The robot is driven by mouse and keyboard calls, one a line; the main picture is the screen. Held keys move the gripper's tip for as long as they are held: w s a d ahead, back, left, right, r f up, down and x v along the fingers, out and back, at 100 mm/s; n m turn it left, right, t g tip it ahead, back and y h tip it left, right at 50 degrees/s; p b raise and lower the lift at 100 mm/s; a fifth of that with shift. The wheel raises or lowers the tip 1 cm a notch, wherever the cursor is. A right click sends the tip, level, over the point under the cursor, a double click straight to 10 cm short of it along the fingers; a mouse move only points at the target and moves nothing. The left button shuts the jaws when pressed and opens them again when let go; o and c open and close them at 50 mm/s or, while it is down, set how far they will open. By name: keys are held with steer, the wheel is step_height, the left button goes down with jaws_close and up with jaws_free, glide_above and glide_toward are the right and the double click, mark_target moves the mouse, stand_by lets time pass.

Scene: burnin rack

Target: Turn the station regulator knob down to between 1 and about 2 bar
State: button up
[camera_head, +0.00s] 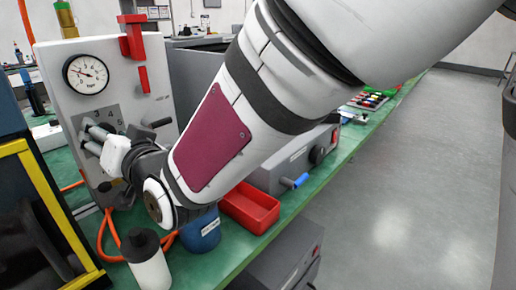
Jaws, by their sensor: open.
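A pale upright panel (57,115) at the left carries a round white pressure gauge (86,74); its needle is too small to read exactly. Below the gauge is a grey scale plate (104,112) with printed numbers, 3 and 4 among them. My gripper (93,139) is at this plate, coming from the right, with its fingers apart. The regulator knob cannot be made out; the fingers and my wrist cover the middle of the plate. I cannot tell whether the fingers touch it.
A red bracket (133,38) and a dark side handle (157,124) are on the panel. A white bottle with black cap (148,266), blue cup (202,236), red tray (262,203) and orange hose (102,238) crowd the green bench. A yellow-edged frame (48,190) stands at left. The right floor is clear.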

steer(key=s+d+m+p, duration=0.5)
steer(key=d+m+p, duration=0.1)
steer(key=p, duration=0.4)
steer(key=shift+d+r+m+p, duration=0.25)
steer(key=shift+m+p, duration=0.1)
steer(key=shift+m, duration=0.45)
steer(key=shift+s+d+p, duration=0.1)
steer(key=shift+p, duration=0.4)
steer(key=p, duration=0.2)
steer(key=shift+s+d+p, duration=0.15)
steer(key=shift+d+p, duration=0.05)
steer(key=shift+p, duration=0.2)
steer(key=shift+d+p, duration=0.1)
steer(key=shift+p, duration=0.35)
